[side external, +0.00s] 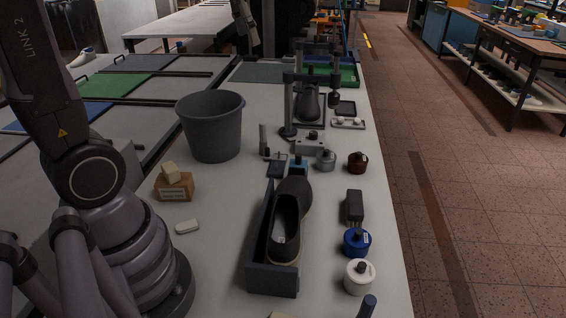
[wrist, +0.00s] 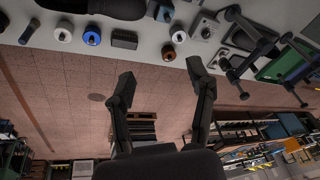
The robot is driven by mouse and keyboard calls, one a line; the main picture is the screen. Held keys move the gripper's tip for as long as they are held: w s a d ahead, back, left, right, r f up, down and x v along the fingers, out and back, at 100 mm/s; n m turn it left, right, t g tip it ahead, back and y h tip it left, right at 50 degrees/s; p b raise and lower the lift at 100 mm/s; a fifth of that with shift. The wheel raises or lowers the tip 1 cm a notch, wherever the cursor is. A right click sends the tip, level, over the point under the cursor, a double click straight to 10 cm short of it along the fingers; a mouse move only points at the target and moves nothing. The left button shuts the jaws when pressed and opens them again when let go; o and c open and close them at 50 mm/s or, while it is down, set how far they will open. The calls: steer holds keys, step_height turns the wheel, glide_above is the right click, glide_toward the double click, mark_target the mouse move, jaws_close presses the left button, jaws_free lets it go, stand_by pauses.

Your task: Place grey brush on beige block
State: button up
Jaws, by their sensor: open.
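A dark grey block-shaped thing (side external: 355,207), which looks like the grey brush, lies near the table's right edge behind a blue jar. It also shows in the wrist view (wrist: 124,39). A small beige block (side external: 171,172) sits tilted on top of a brown box (side external: 174,188) at the left of the table in the side view. I do not see the beige block in the wrist view. My gripper (wrist: 161,77) is open and empty in the wrist view, its fingers spread over the floor beyond the table edge. The side view does not show my gripper.
A black shoe (side external: 289,222) lies in a dark tray (side external: 272,282) mid-table. A blue jar (side external: 356,243), a white jar (side external: 359,277) and a brown jar (side external: 357,162) line the right edge. A grey bucket (side external: 211,128) and a white piece (side external: 187,226) are at left.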

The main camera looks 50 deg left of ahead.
steer(key=w+a+f+g, duration=0.1)
steer(key=w+a+f, duration=0.3)
steer(key=w+a, duration=0.3)
steer(key=m+g, duration=0.2)
steer(key=m, duration=0.1)
glide_above(263, 123)
steer(key=d, duration=0.1)
step_height(263, 123, down, 19)
steer(key=shift+h, duration=0.4)
step_height(263, 123, down, 8)
steer(key=shift+r, duration=0.15)
steer(key=shift+s+a+f, duration=0.1)
steer(key=shift+a+f, duration=0.15)
steer(key=shift+f, duration=1.1)
steer(key=shift+a+f, duration=0.2)
steer(key=shift+f, duration=1.15)
steer(key=shift+c, duration=0.2)
jaws_close()
